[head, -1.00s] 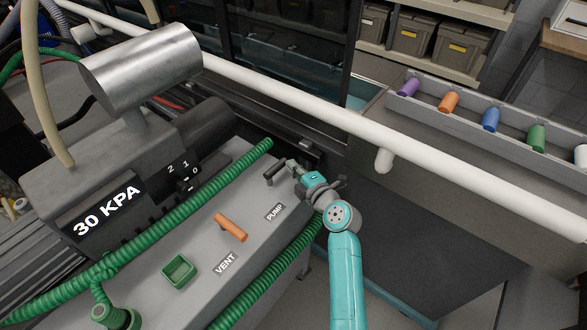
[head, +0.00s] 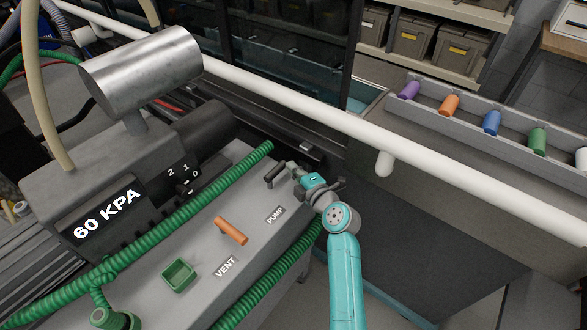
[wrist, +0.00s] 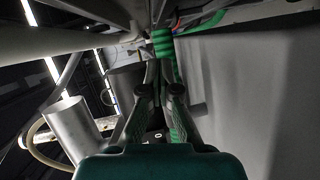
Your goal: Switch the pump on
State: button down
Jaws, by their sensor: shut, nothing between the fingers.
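The dark pump lever (head: 275,176) stands on the grey machine top beside the PUMP label (head: 275,214) in the head view. My gripper (head: 293,167) is shut and empty just right of the lever. I cannot tell whether its tips touch the lever. In the wrist view my closed fingers (wrist: 159,72) point toward the green ribbed hose (wrist: 163,44). The pressure display (head: 105,215) reads 60 KPA.
An orange lever (head: 231,231) stands by the VENT label (head: 226,266). Green ribbed hoses run along the machine. A white rail (head: 300,98) crosses behind the gripper.

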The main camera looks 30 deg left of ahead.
jog(key=v, duration=1.2)
